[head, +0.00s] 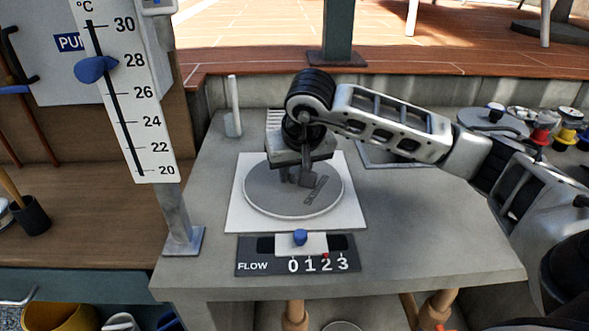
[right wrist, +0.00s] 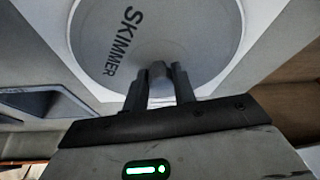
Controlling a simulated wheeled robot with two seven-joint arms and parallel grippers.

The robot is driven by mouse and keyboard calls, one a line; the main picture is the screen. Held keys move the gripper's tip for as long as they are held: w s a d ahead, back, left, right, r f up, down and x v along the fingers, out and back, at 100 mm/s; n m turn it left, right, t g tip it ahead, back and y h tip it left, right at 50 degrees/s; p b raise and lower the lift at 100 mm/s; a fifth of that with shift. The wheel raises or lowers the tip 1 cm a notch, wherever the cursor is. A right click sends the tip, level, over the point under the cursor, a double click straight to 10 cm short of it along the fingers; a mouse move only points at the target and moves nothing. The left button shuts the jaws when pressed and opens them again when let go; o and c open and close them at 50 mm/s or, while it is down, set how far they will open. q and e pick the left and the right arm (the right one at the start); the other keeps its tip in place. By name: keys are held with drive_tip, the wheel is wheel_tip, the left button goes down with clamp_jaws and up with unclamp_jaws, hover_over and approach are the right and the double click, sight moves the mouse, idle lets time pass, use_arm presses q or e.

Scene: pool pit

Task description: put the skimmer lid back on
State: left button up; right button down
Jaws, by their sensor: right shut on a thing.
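The skimmer lid (head: 265,197) is a round grey disc on a white square surround (head: 238,217) on the grey counter. It lies roughly centred and looks flat, but I cannot tell whether it is fully seated. My right gripper (head: 299,178) is above the lid, shut on its small central knob. In the right wrist view the lid (right wrist: 205,30) shows the word SKIMMER, and the fingers of my right gripper (right wrist: 160,82) close on the grey knob. My left gripper is not in view.
A square frame (head: 372,161) lies partly behind my right arm. A FLOW scale (head: 262,268) with a blue knob (head: 300,237) is at the counter's front. A thermometer board (head: 140,110) stands at left and a white post (head: 233,105) behind. Several coloured knobs (head: 545,125) are at right.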

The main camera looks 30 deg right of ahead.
idle(0.3)
drive_tip(key=c, duration=0.9)
unclamp_jaws()
drive_tip(key=shift+f, duration=0.1)
drive_tip(key=shift+r+p, duration=1.3)
drive_tip(key=shift+r, duration=0.7)
drive_tip(key=shift+r+p, duration=0.35)
drive_tip(key=shift+r, duration=0.2)
drive_tip(key=shift+r, duration=0.1)
